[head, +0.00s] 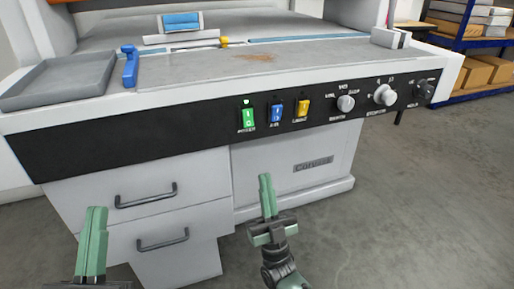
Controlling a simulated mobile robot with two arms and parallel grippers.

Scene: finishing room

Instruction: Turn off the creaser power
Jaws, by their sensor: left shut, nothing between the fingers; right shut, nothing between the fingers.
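The creaser (180,130) fills the middle of the head view, with a black control panel along its front edge. A green rocker switch (248,116) sits on the panel, with a small label under it that seems to read power. A green light shows just above it. My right gripper (265,178) is shut and empty, below the panel and a little right of the green switch in the picture, apart from it. My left gripper (96,212) is shut and empty at the lower left, in front of the drawers.
A blue switch (277,112), a yellow switch (303,107) and dark and grey knobs (346,103) sit right of the green switch. Drawers with handles (146,196) are below the panel. A grey tray (60,82) lies on top at left. Shelves with boxes (485,70) stand at right; the floor there is clear.

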